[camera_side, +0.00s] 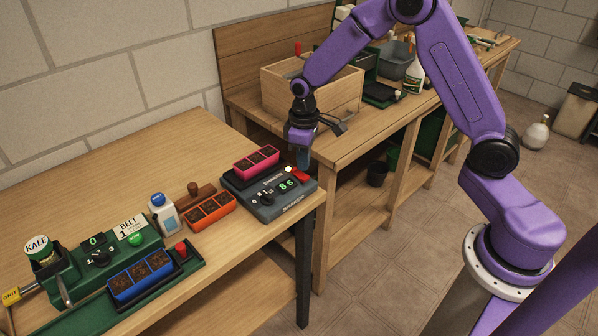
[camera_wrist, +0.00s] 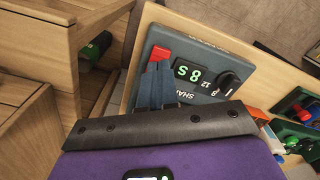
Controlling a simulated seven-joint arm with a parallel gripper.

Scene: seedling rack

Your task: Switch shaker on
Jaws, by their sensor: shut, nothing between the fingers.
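A pink tray (camera_side: 256,163) of soil cells sits on the shaker. My gripper (camera_side: 303,165) is shut and empty, pointing down just above the red switch. In the wrist view the fingertips (camera_wrist: 158,68) lie close beside the switch; I cannot tell whether they touch it.
An orange soil tray (camera_side: 210,211) and a white bottle (camera_side: 163,215) stand left of the shaker. A green seeding station with a blue tray (camera_side: 141,277) is further left. A wooden crate (camera_side: 335,100) stands on the back bench. The front bench's far surface is clear.

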